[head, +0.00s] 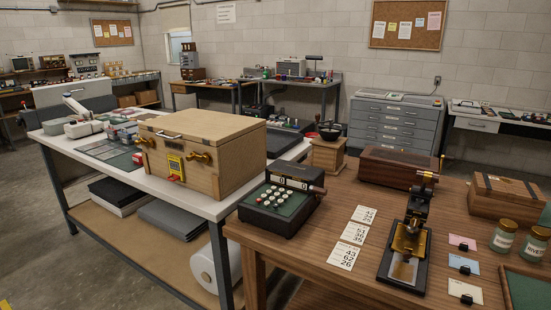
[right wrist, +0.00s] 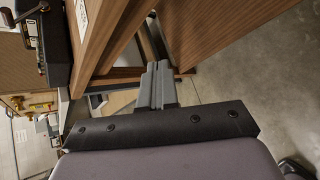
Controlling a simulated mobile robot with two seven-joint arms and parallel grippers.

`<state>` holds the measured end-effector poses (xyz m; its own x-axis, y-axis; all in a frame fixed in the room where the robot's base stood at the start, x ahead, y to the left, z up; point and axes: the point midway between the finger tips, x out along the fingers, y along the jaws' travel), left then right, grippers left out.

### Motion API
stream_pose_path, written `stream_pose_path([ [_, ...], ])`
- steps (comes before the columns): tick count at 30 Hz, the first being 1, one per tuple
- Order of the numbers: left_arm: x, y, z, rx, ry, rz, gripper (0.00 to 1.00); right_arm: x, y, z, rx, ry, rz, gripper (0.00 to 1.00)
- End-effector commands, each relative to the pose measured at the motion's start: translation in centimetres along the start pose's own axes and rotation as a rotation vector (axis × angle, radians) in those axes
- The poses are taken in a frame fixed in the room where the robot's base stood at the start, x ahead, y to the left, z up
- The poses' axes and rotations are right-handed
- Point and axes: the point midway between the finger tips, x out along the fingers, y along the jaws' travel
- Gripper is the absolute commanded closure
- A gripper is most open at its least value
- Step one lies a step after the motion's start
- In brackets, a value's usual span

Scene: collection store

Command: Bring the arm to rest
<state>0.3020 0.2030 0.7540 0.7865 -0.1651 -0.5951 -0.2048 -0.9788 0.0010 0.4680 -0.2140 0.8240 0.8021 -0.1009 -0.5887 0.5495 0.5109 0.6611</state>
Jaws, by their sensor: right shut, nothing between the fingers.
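My right gripper (right wrist: 158,86) shows in the right wrist view. Its two grey fingers are together, shut with nothing between them. It is in the open beside the wooden table (right wrist: 120,38), whose edge and leg show beyond the fingers. I cannot tell the exact gap, but no contact with the table is visible. Neither gripper shows in the head view, and my left gripper is in no view.
In the head view the wooden table (head: 330,235) bears a black keyed machine (head: 284,205), a brass-and-black device (head: 408,240), cards and jars. A white-topped bench (head: 215,208) holds a wooden case (head: 200,150). Bare floor (right wrist: 245,70) lies right in the wrist view.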

Motion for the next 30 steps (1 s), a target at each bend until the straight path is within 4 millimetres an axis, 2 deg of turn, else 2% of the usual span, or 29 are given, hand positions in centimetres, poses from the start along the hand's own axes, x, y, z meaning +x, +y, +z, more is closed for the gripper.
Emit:
stream_pose_path([
  [1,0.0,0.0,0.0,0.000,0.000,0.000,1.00,-0.6,-1.4,-2.1,0.159,0.067,-0.008,1.00],
  [3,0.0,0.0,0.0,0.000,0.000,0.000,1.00,-1.5,-2.7,-4.1,0.385,0.141,-0.018,1.00],
  [7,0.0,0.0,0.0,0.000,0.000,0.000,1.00,-3.4,-5.3,-7.0,0.816,0.244,-0.058,1.00],
  [11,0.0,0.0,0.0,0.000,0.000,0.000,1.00,-5.4,-8.0,-8.5,1.249,0.295,-0.106,1.00],
  [16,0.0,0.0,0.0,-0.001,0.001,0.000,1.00,-7.8,-11.1,-8.7,1.703,0.297,-0.147,1.00],
  [21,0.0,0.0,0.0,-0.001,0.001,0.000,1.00,-9.1,-12.9,-8.2,1.935,0.279,-0.154,1.00],
  [30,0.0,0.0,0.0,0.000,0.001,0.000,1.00,-9.3,-13.2,-8.1,1.971,0.276,-0.154,1.00],
])
